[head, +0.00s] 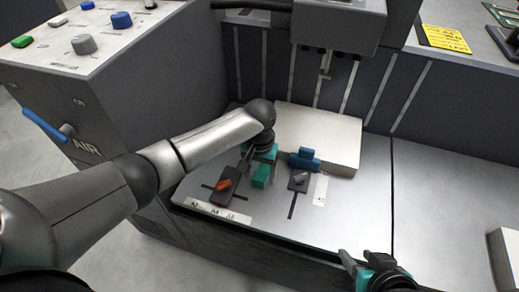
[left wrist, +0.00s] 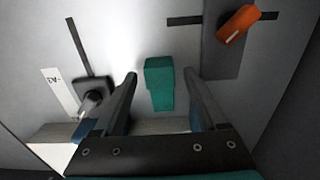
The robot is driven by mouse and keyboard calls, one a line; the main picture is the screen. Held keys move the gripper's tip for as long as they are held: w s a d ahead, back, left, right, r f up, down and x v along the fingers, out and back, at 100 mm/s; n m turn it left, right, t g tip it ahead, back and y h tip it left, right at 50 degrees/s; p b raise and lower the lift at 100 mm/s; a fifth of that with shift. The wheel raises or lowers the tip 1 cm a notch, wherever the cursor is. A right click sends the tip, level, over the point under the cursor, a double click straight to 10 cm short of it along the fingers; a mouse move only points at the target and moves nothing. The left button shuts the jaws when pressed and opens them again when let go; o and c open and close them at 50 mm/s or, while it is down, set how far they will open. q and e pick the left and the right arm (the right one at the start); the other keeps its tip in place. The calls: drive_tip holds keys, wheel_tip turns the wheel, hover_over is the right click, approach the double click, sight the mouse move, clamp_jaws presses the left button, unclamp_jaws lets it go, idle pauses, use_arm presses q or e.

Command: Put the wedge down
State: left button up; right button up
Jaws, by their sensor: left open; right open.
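A teal block, which I take for the wedge (head: 261,178), rests on the grey metal deck (head: 345,211) by a dark plate with an orange piece. My left gripper (head: 261,160) is above it, pointing down. In the left wrist view the wedge (left wrist: 160,83) lies between the fingertips of the open left gripper (left wrist: 160,80), with a gap on each side. Whether it touches the deck all along its underside cannot be told. My right gripper (head: 364,258) is open and empty at the bottom of the head view, over the deck's front edge.
The orange piece (head: 223,184) lies on the dark plate left of the wedge. A grey piece (head: 299,178) sits on a smaller dark plate to the right, near a blue item (head: 305,160). A pale slab (head: 335,132) stands behind. The deck to the right is clear.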

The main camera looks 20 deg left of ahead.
sight(259, 176)
use_arm(q)
drive_tip(key=shift+r+p, duration=0.45)
drive_tip(key=shift+r, duration=0.85)
drive_tip(key=shift+r+p, duration=2.45)
drive_tip(key=shift+r, duration=1.7)
drive_tip(key=s+d+f+m+t+h, duration=0.2)
drive_tip(key=s+d+f+t+h, duration=0.1)
drive_tip(key=s+d, duration=0.45)
drive_tip(key=s+a+f+y, duration=0.2)
drive_tip(key=s+a+f, duration=0.8)
drive_tip(key=s, duration=0.4)
drive_tip(key=shift+a+f+y, duration=0.25)
drive_tip(key=shift+f+y, duration=0.15)
use_arm(e)
drive_tip(key=s+d+f+g+h, duration=0.1)
drive_tip(key=s+d+f+g, duration=0.2)
drive_tip(key=f, duration=0.6)
drive_tip(key=shift+s+g, duration=0.45)
drive_tip(key=shift+g, duration=0.05)
